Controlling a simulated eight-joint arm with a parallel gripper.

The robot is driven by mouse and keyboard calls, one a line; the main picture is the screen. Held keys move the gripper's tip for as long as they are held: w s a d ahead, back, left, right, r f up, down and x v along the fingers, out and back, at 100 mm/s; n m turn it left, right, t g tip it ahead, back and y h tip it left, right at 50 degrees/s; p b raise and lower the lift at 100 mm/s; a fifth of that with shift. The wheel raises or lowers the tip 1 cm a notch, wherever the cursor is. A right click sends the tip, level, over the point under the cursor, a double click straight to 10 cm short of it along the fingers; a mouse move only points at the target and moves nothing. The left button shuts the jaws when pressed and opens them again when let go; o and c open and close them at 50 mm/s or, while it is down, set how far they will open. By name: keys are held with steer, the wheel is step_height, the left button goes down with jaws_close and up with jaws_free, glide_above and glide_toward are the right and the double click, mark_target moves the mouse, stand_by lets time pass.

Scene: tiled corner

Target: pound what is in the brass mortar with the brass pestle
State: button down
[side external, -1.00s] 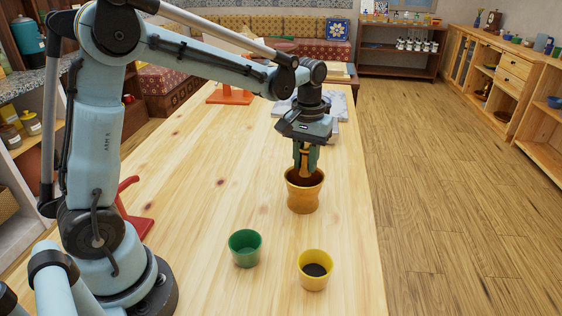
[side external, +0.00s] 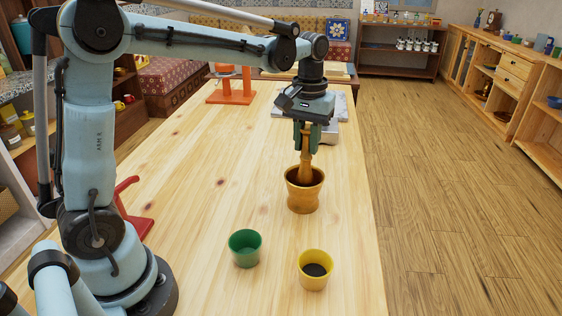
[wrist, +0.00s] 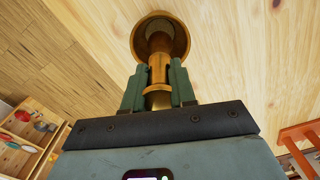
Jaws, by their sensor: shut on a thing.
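The brass mortar (side external: 303,199) stands upright on the wooden table, and its mouth also shows in the wrist view (wrist: 178,27). My gripper (side external: 307,146) is above the mortar, pointing down and shut on the brass pestle (side external: 306,170). The pestle is nearly upright, with its lower end inside the mortar's mouth. In the wrist view the pestle (wrist: 158,72) lies between my gripper's two green fingers (wrist: 158,88). What lies at the mortar's bottom is hidden, and I cannot tell whether the pestle touches it.
A green cup (side external: 245,249) and a yellow cup (side external: 314,270) with dark contents stand nearer the camera. A red-orange stand (side external: 232,92) is at the far left of the table, and a red stand (side external: 132,207) is near my base. The table's middle is clear.

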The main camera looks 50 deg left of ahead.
steer(key=shift+r, duration=4.2)
